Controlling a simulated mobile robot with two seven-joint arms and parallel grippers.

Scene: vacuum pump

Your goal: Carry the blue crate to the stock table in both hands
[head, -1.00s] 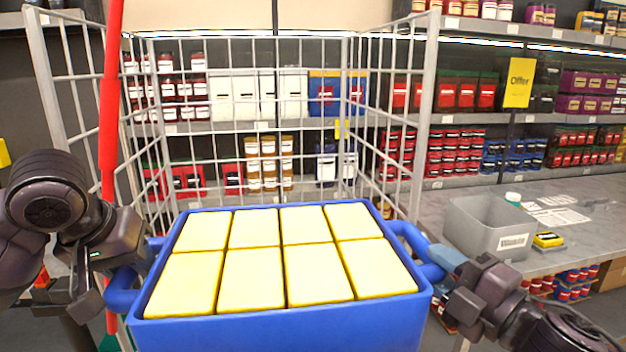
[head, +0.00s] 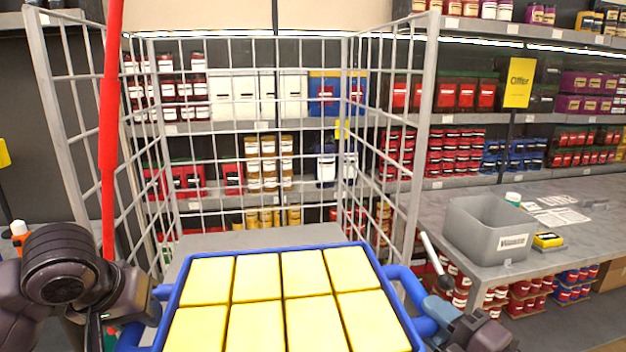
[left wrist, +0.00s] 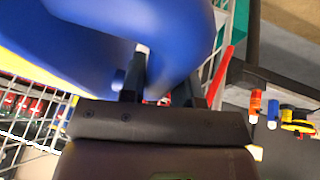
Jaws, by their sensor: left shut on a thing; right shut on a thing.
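The blue crate (head: 384,293) holds several yellow-topped boxes (head: 256,275) in rows. It is low in the head view, in front of me, its lower part cut off by the frame. My left gripper (head: 150,300) is shut on the crate's left handle. In the left wrist view the blue handle (left wrist: 185,40) lies between the left gripper's fingers (left wrist: 165,85). My right gripper (head: 436,318) is shut on the crate's right handle (head: 408,285). A grey table (head: 440,205) stands at the right; I cannot tell whether it is the stock table.
A wire cage trolley (head: 427,120) with a grey deck (head: 240,240) stands right behind the crate. A grey bin (head: 488,228) and a yellow item (head: 548,240) sit on the table. A red pole (head: 109,130) stands at the left. Stocked shelves line the back.

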